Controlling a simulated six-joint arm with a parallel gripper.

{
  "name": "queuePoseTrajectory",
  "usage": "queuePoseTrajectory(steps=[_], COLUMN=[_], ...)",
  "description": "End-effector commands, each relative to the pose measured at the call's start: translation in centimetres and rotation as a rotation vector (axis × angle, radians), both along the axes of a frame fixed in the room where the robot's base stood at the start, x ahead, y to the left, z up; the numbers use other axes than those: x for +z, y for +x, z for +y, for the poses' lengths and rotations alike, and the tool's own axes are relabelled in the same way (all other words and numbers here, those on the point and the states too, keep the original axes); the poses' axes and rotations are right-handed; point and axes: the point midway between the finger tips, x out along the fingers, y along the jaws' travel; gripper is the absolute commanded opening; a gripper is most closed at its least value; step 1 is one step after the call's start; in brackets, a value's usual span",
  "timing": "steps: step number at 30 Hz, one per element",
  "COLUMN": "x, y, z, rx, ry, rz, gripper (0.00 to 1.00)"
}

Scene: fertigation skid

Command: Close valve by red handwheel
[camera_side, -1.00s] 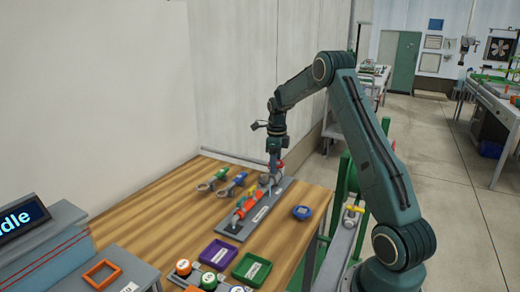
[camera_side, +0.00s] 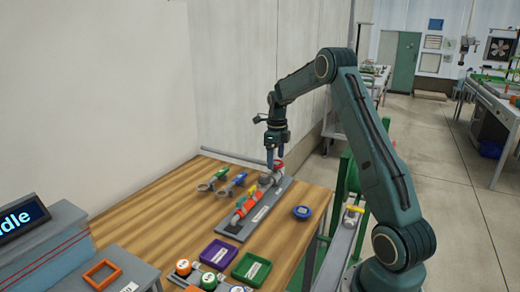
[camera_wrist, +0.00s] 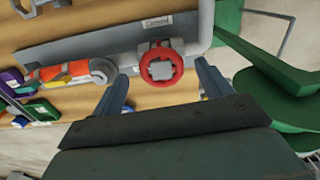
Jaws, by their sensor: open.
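The red handwheel (camera_wrist: 146,72) is a round red ring with a grey square hub, on a grey pipe fitting. In the wrist view it lies between and just beyond the tips of my gripper (camera_wrist: 163,76). The fingers are spread, one on each side, with nothing held. In the side view my gripper (camera_side: 275,161) points down just above the red handwheel (camera_side: 281,168), at the far end of the grey mounting plate (camera_side: 229,231). The fingers partly hide the wheel there. I cannot tell whether they touch it.
An orange-red cylinder (camera_side: 255,200) lies along the plate. Tools with blue (camera_side: 235,180) and green (camera_side: 221,174) parts lie to its left. A blue round gauge (camera_side: 302,212) lies right. Purple (camera_side: 217,253) and green (camera_side: 251,267) trays stand nearer. A grey pipe runs behind.

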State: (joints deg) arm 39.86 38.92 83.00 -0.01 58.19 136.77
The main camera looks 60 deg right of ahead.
Motion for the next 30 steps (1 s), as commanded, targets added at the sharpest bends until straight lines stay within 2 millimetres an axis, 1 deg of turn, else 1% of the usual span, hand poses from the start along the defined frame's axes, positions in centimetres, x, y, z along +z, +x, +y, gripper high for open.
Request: queuePoseTrajectory(steps=[1, 5, 12, 18, 24, 30], x=[0.8, 2.9, 7.0, 9.8, 11.3, 11.6], y=[0.0, 0.1, 0.1, 0.0, 0.0, 0.0], z=[0.0, 0.0, 0.0, 0.0, 0.0, 0.1], rx=[0.000, 0.000, -0.001, -0.001, -0.001, -0.001], ry=[-0.003, -0.003, -0.002, 0.000, 0.001, 0.003], rz=[-0.003, -0.003, -0.002, 0.000, 0.001, 0.003], gripper=[0.78, 0.78, 0.78, 0.78, 0.78, 0.78])
